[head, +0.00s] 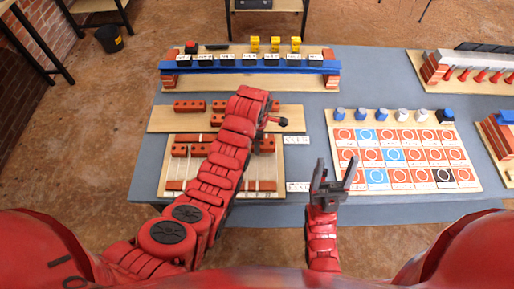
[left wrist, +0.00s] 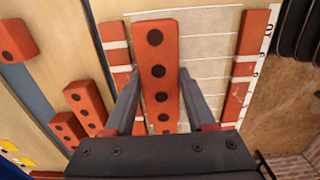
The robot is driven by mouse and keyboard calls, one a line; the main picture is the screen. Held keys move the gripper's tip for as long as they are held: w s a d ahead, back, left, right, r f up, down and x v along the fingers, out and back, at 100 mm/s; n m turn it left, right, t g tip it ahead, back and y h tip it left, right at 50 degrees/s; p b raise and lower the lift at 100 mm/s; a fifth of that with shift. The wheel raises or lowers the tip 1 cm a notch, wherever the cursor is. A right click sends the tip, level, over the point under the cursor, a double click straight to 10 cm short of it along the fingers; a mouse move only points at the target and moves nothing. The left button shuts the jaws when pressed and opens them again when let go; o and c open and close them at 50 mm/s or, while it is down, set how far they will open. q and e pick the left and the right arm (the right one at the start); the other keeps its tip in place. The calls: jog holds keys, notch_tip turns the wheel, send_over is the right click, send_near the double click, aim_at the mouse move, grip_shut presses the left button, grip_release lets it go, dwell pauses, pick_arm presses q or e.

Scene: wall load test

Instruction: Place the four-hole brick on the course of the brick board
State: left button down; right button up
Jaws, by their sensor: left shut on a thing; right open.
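The four-hole brick (left wrist: 157,71) is long, orange-red and has a row of dark round holes. My left gripper (left wrist: 160,84) is shut on it, one finger on each long side, in the left wrist view. Behind it shows the brick board (left wrist: 205,50), with pale marked cells and red bricks along both sides; I cannot tell whether the held brick touches it. In the head view my left arm reaches over the brick board (head: 263,172) and hides the fingers. My right gripper (head: 334,176) is open and empty at the table's front edge, right of the board.
Loose red bricks (head: 190,106) lie on a wooden board behind. A blue beam (head: 250,83) on brick supports stands at the back. Grey table (head: 320,110) shows between.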

pick_arm(q)
jog(key=shift+f+p, duration=1)
jog(key=shift+f, duration=0.75)
jog(key=shift+f, duration=0.15)
jog(key=c, duration=0.5)
grip_release()
jog(key=shift+w+r, duration=0.1)
jog(key=shift+r, duration=0.1)
